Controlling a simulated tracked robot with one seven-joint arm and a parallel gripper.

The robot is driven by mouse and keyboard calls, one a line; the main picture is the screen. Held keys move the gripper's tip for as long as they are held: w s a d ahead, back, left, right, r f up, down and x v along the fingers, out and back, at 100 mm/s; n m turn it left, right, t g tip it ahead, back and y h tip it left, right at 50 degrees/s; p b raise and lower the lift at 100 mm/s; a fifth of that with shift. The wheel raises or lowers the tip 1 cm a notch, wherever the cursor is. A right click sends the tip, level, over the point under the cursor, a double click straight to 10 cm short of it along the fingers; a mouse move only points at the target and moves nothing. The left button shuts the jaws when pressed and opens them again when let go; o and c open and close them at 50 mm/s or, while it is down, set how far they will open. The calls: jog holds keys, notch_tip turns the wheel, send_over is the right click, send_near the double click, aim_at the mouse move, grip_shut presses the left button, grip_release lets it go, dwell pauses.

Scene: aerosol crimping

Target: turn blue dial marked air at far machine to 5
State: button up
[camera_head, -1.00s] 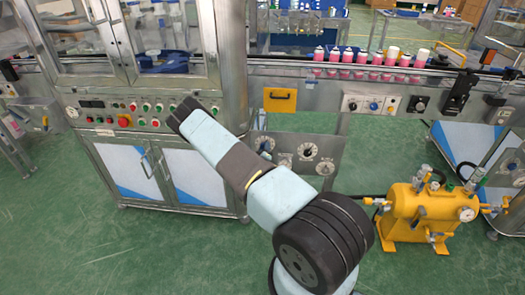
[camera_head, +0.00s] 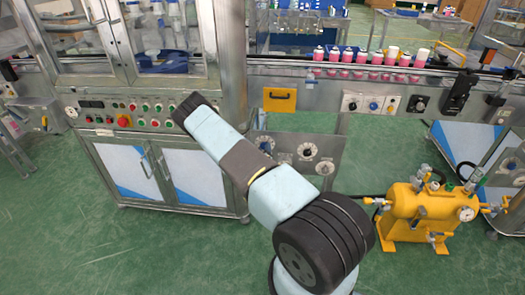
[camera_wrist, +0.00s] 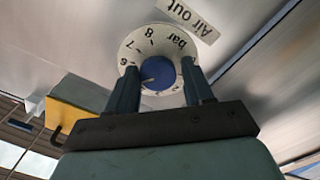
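The blue dial (camera_wrist: 158,77) sits on a round white scale plate (camera_wrist: 152,41) in the wrist view. The plate shows upside down, with 6, 7, 8 and "bar" readable; its lower part is hidden. A faint pale mark on the dial points to the lower left. A label (camera_wrist: 188,18) reading "Air out" is beside the plate. My gripper (camera_wrist: 161,76) is open, with one finger on each side of the dial and a narrow gap visible at the right finger. In the head view my gripper (camera_head: 187,107) is a dark end before the left machine; its fingers cannot be told apart.
A yellow part (camera_wrist: 82,118) with a dark hook is close to my left finger in the wrist view. In the head view a panel with white-plated dials (camera_head: 307,150) is right of my arm. A yellow tank (camera_head: 420,212) stands on the green floor at right.

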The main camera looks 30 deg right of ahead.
jog(key=o, duration=0.4)
jog(key=v, duration=1.3)
jog(key=shift+s+a, duration=0.25)
jog(key=shift+s, duration=0.05)
